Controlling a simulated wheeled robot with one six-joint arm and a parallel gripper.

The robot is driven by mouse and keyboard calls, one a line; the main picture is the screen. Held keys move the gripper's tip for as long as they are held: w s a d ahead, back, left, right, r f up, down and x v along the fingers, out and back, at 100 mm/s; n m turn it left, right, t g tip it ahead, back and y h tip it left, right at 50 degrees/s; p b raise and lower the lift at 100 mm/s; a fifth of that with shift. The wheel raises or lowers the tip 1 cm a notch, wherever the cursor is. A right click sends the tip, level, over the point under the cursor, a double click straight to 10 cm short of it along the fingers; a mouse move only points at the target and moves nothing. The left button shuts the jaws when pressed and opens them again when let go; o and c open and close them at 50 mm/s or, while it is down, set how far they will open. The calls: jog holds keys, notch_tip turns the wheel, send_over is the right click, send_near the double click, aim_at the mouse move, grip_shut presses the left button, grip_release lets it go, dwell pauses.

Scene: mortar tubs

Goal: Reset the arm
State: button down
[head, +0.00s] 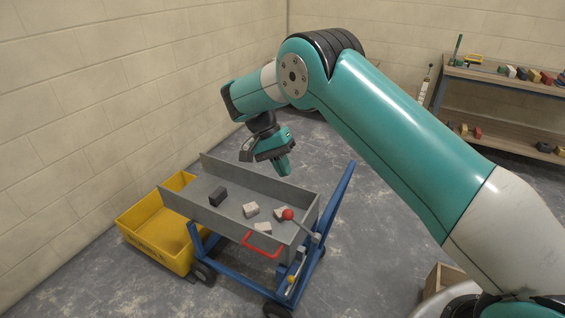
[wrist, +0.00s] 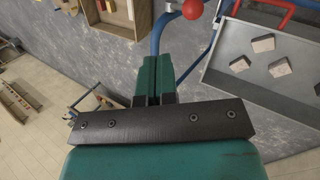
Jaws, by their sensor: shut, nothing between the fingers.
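My arm arches from the right of the head view to my gripper (head: 282,167), which hangs above the far side of a grey tray cart. The gripper is shut and empty, its fingers pointing down. In the wrist view its two teal fingers (wrist: 152,80) lie side by side, touching. The grey tray (head: 236,217) on a blue wheeled frame holds a dark block (head: 217,196) and several pale blocks (head: 251,210). The gripper appears apart from the tray and the blocks.
A yellow tub (head: 152,233) stands on the floor left of the cart. A red-knobbed lever (head: 289,214) and a red handle (head: 262,245) are at the cart's near side. A wooden shelf (head: 495,80) with small items stands at the back right. A block wall is on the left.

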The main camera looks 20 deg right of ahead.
jog(key=shift+w+a+r, duration=0.1)
jog(key=shift+r, duration=0.05)
dwell(0.3)
jog(key=s+r+n+t+y, duration=0.2)
jog(key=s+r+n+t, duration=0.2)
jog(key=s+r+n, duration=0.75)
jog(key=s+a+r+n+y, duration=0.1)
jog(key=s+a+r+y, duration=0.1)
jog(key=s, duration=0.8)
jog(key=s+a+r+n+y, duration=0.1)
jog(key=s+a+r+y, duration=0.2)
jog(key=s, duration=0.7)
jog(key=shift+s+r+n+t+y, duration=0.3)
jog(key=shift+r+n+t+y, duration=0.1)
jog(key=shift+r, duration=0.4)
